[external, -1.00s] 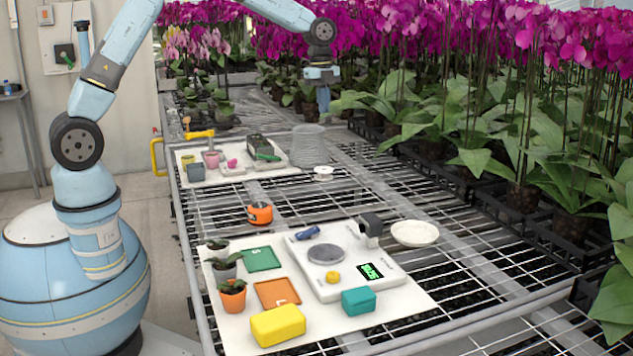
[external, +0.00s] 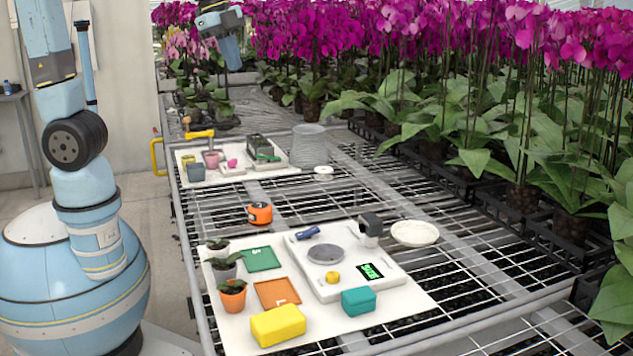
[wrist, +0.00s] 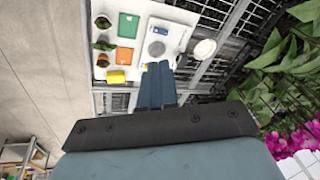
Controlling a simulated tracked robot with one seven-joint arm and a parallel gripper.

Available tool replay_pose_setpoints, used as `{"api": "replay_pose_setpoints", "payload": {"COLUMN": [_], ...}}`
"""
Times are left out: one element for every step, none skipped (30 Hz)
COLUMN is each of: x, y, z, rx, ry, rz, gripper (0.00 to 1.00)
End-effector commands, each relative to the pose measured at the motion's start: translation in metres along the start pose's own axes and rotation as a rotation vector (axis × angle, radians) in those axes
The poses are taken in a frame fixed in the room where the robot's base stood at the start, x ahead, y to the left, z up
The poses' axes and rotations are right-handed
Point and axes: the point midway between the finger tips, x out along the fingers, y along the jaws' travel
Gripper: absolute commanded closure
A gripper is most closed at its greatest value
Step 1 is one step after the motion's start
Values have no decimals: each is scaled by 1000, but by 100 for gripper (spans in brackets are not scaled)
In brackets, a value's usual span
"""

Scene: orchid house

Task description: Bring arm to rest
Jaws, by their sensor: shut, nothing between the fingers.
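My gripper (external: 233,61) hangs high over the far left part of the bench in the external view, in front of the orchids and well above the bench items. In the wrist view its two blue fingers (wrist: 156,84) lie together, shut and empty. My arm's lower links stand near upright at the left of the external view, and the middle of the arm is out of the picture at the top. Nothing touches the gripper.
The wire bench (external: 470,268) carries a near white mat (external: 235,322) with a scale (external: 346,285), small pots, coloured cards and a yellow box (external: 278,325). Orchids (external: 500,110) crowd the right and back.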

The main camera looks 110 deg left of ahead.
Motion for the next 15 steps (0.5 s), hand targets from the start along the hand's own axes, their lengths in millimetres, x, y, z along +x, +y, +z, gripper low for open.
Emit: {"api": "replay_pose_setpoints", "payload": {"x": [-9,-13,-18,-21,-24,-28,-31,-34,-37,-39,-41,-43,-44,-46,-47], "y": [17,26,38,46,55,66,74,82,92,100,107,117,124,131,139], "z": [4,8,12,15,19,24,29,33,39,44,49,56,61,66,74], "rx": [-13,-26,-44,-57,-71,-89,-102,-116,-133,-147,-160,-177,-192,-206,-224], "ry": [17,26,38,47,56,69,78,88,101,111,121,134,144,155,169], "rz": [-6,-9,-11,-12,-13,-14,-13,-12,-10,-8,-5,-1,3,7,13], "gripper": [100,100,100,100,100,100,100,100,100,100,100,100,100,100,100]}}
